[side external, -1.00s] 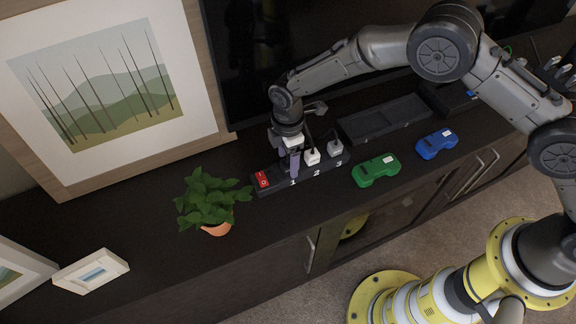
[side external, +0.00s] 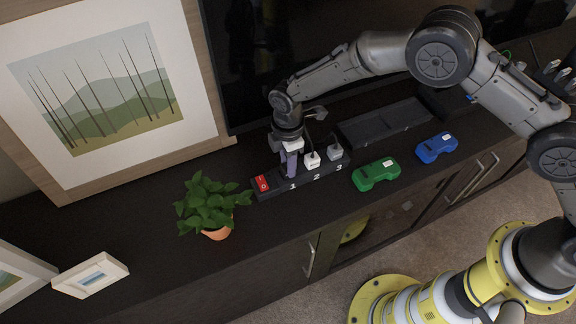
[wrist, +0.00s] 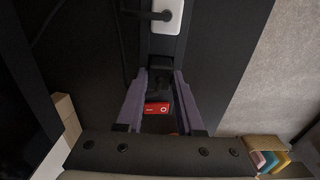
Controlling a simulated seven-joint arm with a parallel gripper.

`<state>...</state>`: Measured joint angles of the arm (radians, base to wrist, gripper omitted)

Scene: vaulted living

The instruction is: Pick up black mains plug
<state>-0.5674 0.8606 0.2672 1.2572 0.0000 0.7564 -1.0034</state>
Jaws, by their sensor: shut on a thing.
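A black power strip (side external: 305,180) with a red switch (side external: 262,183) and sockets marked 1, 2 and 3 lies on the dark cabinet. My gripper (side external: 290,174) points down at socket 1, and its purple fingers hide the plug in the side view. In the wrist view the fingers (wrist: 159,76) stand on both sides of the black mains plug (wrist: 158,84) and are shut on it. The plug is dark against the dark strip, so I cannot tell whether it is seated in the socket. The red switch (wrist: 157,107) shows just below it.
A white plug (side external: 312,160) sits at socket 2, close beside my fingers, and a grey plug (side external: 335,151) at socket 3. A potted plant (side external: 211,207) stands left of the strip. Green (side external: 376,174) and blue (side external: 436,147) objects lie right. A dark tray (side external: 385,122) is behind.

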